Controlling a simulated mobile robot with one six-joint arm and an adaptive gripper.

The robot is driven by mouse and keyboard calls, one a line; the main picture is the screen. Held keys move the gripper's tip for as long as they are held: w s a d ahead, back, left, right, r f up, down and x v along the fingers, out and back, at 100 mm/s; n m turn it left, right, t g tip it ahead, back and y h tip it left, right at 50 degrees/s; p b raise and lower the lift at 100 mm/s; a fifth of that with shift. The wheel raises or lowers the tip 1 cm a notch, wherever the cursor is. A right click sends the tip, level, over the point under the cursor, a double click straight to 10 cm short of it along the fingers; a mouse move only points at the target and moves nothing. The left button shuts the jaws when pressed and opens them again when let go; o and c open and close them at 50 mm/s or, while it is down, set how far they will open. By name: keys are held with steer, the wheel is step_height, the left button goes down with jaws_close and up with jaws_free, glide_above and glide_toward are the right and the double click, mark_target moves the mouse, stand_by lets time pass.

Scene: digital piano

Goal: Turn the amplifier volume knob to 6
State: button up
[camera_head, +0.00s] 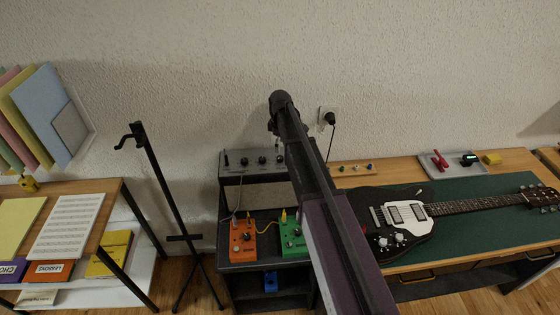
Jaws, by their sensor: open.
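The amplifier (232,174) is a grey box with a dark grille front, on a dark stand below the wall. Its top panel carries a row of small black knobs (262,160). I cannot read their labels or settings, nor tell which knob is the volume. My arm reaches up from the bottom of the picture across the amplifier's right part and hides it. The arm's far end shows above and right of the panel, against the wall. My gripper does not show; the arm hides whatever lies behind it.
An orange pedal (242,241) and a green pedal (293,236) with cables stand in front of the amplifier. A black floor stand (165,200) is on the left. A guitar (400,217) lies on a green mat on the right. A plug (329,118) sits in the wall.

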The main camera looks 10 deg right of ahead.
mark_target(280, 157)
steer(key=shift+f+b, duration=2.85)
steer(key=shift+f, duration=0.25)
jaws_close()
